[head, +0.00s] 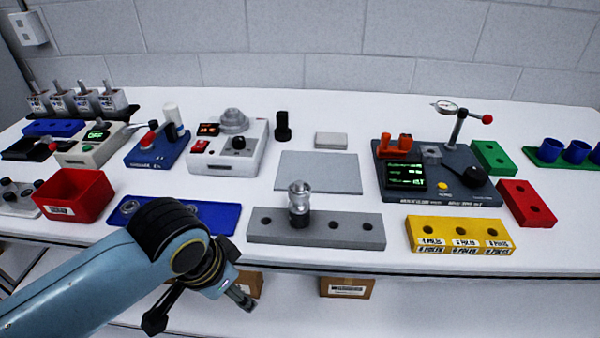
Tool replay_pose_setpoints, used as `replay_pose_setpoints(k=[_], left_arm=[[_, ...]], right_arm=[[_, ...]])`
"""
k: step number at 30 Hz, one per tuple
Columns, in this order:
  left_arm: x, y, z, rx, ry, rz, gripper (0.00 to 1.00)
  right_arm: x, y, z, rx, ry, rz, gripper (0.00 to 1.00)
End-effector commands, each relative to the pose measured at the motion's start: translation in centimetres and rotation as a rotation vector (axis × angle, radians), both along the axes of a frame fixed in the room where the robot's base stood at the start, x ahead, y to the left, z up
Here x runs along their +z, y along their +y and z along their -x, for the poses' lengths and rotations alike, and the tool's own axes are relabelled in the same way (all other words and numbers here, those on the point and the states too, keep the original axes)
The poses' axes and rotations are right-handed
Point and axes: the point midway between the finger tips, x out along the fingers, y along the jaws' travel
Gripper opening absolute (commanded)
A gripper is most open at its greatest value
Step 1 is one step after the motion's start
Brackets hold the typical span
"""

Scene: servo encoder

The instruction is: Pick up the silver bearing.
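A silver ring that looks like the bearing (130,207) lies at the left end of a long blue block (218,217) near the table's front edge. My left arm covers part of that block, so what sits along its middle is partly hidden. My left gripper (198,310) is in front of the table edge, below and to the right of the ring, with its fingers spread apart and nothing visible between them. My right gripper is not in view.
A red bin (75,194) stands left of the blue block. A grey block (345,230) with holes holds an upright silver and black part (299,203). A yellow block (460,234) is to the right. A grey plate (318,172) lies behind.

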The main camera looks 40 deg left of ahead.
Motion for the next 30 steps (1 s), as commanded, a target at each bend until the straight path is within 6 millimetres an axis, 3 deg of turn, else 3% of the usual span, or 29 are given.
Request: replay_pose_setpoints(k=[1, 3, 6, 9, 14, 21, 30], left_arm=[[6.8, -0.2, -1.4, -0.022, -0.032, 0.008, 0.65], [12.9, -0.6, -3.3, -0.069, -0.06, 0.028, 0.65], [18.8, -0.8, -6.8, -0.172, -0.089, 0.061, 0.65], [21.2, -0.7, -9.3, -0.244, -0.097, 0.084, 0.65], [22.4, -0.6, -11.0, -0.29, -0.099, 0.103, 0.65], [18.9, -1.1, -12.5, -0.29, -0.098, 0.108, 0.65], [16.2, -1.5, -13.8, -0.29, -0.097, 0.106, 0.65]], right_arm=[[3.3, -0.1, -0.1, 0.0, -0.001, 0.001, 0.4], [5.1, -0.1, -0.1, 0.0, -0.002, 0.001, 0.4], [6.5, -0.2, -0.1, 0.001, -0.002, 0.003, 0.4], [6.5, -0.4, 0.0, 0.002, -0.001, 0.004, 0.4], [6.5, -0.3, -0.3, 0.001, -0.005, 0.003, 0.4], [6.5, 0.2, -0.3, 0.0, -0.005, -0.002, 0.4], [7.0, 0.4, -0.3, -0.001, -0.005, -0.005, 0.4]])
